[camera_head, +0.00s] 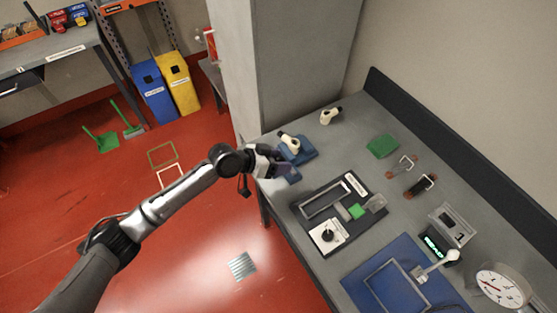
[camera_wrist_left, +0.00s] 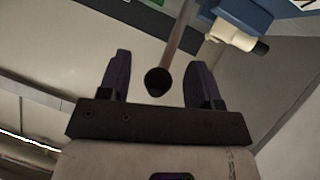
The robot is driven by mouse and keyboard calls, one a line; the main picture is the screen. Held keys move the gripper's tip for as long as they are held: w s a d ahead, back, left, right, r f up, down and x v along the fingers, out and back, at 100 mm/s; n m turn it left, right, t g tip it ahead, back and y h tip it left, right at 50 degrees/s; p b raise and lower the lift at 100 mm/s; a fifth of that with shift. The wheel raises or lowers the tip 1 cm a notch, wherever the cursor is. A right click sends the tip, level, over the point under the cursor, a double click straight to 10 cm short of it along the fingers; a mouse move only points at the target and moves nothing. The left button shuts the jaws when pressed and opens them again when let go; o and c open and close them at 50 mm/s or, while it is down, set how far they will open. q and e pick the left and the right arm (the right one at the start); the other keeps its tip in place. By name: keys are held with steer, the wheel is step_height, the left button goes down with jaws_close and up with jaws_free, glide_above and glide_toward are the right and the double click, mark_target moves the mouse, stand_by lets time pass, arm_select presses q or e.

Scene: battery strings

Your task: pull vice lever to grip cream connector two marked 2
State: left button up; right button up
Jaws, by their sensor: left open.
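A blue vice (camera_head: 303,156) stands near the left edge of the grey bench. A cream connector (camera_head: 289,143) with a dark end is at the vice. A second cream connector (camera_head: 331,116) lies on the bench behind it; no number is readable on either. My left gripper (camera_head: 280,168) is at the vice's near left side. In the left wrist view, its open fingers (camera_wrist_left: 158,70) stand either side of the lever's black ball knob (camera_wrist_left: 158,82), with gaps visible. The lever's rod runs up toward the blue vice body (camera_wrist_left: 247,12), beside the cream connector (camera_wrist_left: 235,35). My right gripper is not seen.
A black fixture plate (camera_head: 352,232) with a green block lies right of the vice. A green pad (camera_head: 382,146), a blue tray (camera_head: 357,283) and a round dial gauge (camera_head: 502,287) are farther along the bench (camera_head: 310,187). A grey pillar (camera_head: 290,70) rises behind the bench's left end.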

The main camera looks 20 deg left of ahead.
arm_select(q)
steer(key=v, duration=1.3)
steer(key=shift+s+a, duration=0.2)
steer(key=shift+a, duration=0.15)
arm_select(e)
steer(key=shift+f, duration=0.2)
arm_select(q)
steer(key=shift+r, duration=0.15)
